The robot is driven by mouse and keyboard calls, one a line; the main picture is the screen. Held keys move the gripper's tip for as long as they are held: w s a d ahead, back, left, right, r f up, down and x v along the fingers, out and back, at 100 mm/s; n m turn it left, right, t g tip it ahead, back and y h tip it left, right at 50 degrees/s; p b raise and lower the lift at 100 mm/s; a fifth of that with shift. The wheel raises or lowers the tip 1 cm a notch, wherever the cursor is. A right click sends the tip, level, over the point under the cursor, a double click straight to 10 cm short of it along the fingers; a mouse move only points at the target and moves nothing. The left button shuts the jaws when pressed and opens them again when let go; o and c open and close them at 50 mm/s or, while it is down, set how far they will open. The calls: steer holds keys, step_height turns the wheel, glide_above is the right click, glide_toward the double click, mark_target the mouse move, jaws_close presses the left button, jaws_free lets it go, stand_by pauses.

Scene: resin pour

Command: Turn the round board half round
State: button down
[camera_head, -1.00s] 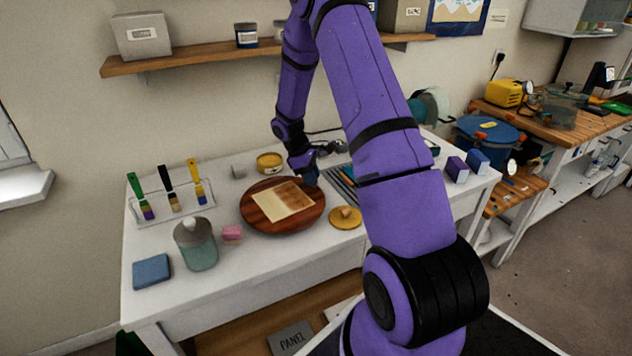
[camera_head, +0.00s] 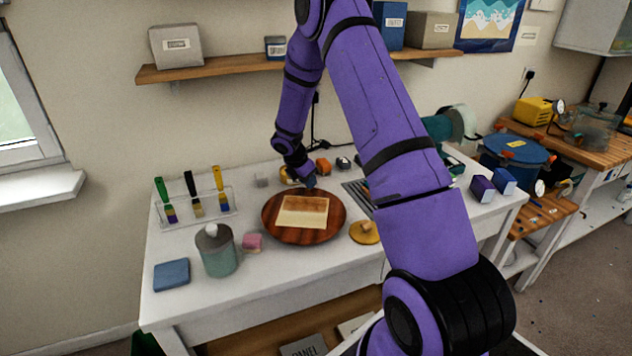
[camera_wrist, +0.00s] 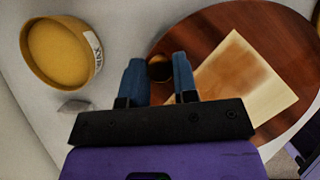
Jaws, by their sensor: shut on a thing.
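The round board (camera_head: 300,238) is dark red-brown wood and lies on the white table. A square panel (camera_head: 302,217), pale at the near side and brown at the far side, lies flat on it. My gripper (camera_head: 309,183) is at the board's far edge, pointing down. In the wrist view its blue fingers (camera_wrist: 159,80) are on either side of a dark round knob (camera_wrist: 160,68) near the edge of the board (camera_wrist: 205,48), shut on it. The panel (camera_wrist: 245,82) is beside the right finger. The fingers hide part of the knob and rim.
A yellow tub (camera_wrist: 62,52) stands close by my gripper. A yellow disc with a knob (camera_head: 364,233) is just right of the board. A brush rack (camera_head: 196,208) is farther left.

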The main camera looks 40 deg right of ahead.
steer(key=a+n, duration=0.1)
steer(key=w+a+n+t, duration=0.1)
steer(key=shift+w+n, duration=0.3)
steer(key=shift+w+a+n+t+y, duration=0.15)
steer(key=shift+w+a+n+t, duration=0.15)
steer(key=shift+a+n, duration=0.45)
steer(key=shift+w+a+n+t+y, duration=0.2)
steer(key=shift+a+n+t, duration=0.1)
steer(key=shift+a+n, duration=0.4)
steer(key=shift+d, duration=0.1)
steer(key=c, duration=0.9)
jaws_free()
steer(key=v, duration=1)
steer(key=shift+a+r, duration=0.2)
steer(key=shift+r, duration=0.15)
